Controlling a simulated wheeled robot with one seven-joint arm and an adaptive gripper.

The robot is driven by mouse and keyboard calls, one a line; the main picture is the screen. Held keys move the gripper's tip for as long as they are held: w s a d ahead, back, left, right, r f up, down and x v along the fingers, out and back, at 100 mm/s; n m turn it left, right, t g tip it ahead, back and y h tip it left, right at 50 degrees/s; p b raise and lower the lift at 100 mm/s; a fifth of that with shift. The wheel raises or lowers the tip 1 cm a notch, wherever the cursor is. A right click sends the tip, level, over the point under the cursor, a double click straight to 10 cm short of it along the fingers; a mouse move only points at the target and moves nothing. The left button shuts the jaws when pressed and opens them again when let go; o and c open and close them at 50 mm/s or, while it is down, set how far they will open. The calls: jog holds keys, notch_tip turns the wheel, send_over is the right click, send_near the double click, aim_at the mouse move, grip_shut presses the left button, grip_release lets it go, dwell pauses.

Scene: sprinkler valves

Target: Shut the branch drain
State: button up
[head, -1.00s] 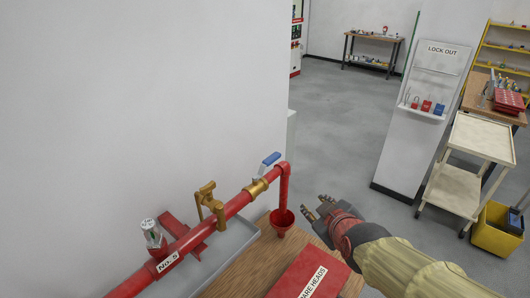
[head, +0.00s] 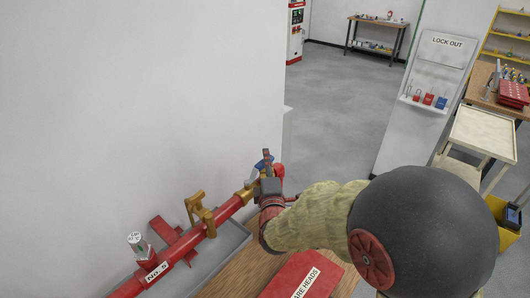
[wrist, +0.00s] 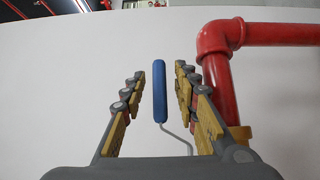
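The red branch pipe (head: 182,247) marked "No. 5" runs along the wall. Near its end is a brass valve body (head: 247,188) with a blue lever (head: 260,164), largely covered by my gripper (head: 268,160). In the wrist view the blue lever (wrist: 159,92) stands between the two fingers of my gripper (wrist: 160,76). The fingers are spread, with a visible gap to the lever on each side. The lever's thin metal stem shows below the blue sleeve. The red elbow pipe (wrist: 218,75) is just right of the right finger.
A second brass fitting (head: 200,212) sits further left on the pipe, near a sprinkler head gauge (head: 136,242). A red "spare heads" box (head: 303,275) lies on the wooden bench (head: 237,272). The lock-out board (head: 436,75) and cart (head: 483,133) stand right.

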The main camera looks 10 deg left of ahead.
jog(key=x, duration=0.4)
jog(key=shift+w+a, duration=0.1)
jog(key=shift+w, duration=0.25)
jog(key=c, duration=0.4)
jog(key=c, duration=0.3)
grip_shut()
